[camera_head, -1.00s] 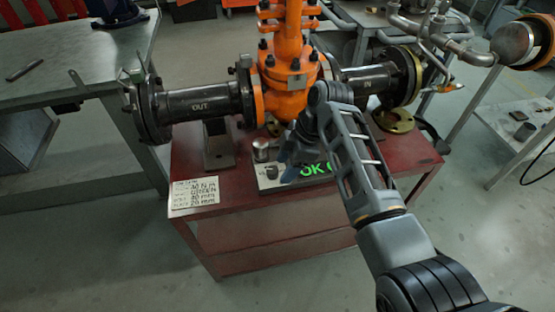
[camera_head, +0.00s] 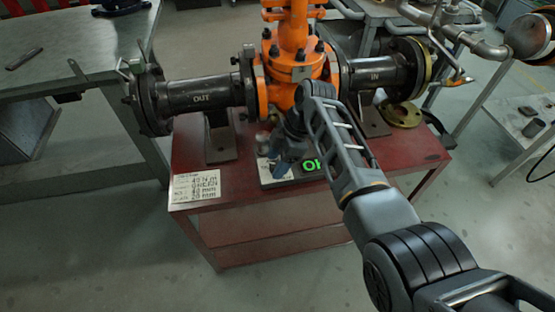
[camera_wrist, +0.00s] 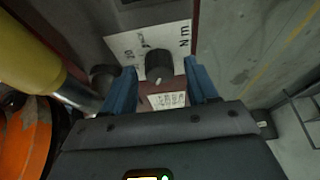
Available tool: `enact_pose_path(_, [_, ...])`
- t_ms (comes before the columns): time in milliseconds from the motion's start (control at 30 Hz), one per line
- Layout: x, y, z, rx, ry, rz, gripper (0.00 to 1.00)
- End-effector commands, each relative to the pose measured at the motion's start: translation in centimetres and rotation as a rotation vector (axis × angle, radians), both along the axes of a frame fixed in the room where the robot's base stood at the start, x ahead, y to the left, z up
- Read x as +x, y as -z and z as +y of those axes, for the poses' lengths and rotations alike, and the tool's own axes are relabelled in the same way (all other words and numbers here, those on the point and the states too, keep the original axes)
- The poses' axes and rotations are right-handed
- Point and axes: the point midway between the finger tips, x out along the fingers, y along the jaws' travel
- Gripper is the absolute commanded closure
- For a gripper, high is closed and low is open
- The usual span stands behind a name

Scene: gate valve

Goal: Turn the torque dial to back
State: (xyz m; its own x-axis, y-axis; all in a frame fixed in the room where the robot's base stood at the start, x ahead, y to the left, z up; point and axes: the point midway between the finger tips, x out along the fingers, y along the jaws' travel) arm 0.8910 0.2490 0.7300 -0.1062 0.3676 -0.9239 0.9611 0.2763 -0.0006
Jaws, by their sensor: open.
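The torque dial (camera_wrist: 159,64) is a black round knob on a white panel (camera_wrist: 122,43) lettered "N m" in the wrist view. A small pale mark shows on its edge toward the bottom of the picture. My gripper (camera_wrist: 160,68) is open, with one blue finger on each side of the dial. I cannot tell whether either finger touches it. In the head view my gripper (camera_head: 286,152) is over the box with the green lit display (camera_head: 312,166). My gripper hides the dial there and covers part of the display.
The orange gate valve (camera_head: 293,70) with its black flanged pipes stands right behind the gripper on the red table (camera_head: 250,190). A written card (camera_head: 195,187) lies at the table's front left. A yellow part (camera_wrist: 30,58) is close at the wrist view's upper left.

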Motion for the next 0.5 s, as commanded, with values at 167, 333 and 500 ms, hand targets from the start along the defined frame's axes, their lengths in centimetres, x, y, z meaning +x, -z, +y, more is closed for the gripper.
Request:
enact_pose_path(167, [0.0, 0.06, 0.03, 0.0, 0.0, 0.0, 0.42])
enact_pose_path(333, [0.0, 0.05, 0.02, 0.0, 0.0, 0.0, 0.52])
enact_pose_path(500, [0.0, 0.05, 0.01, 0.0, 0.0, 0.0, 0.69])
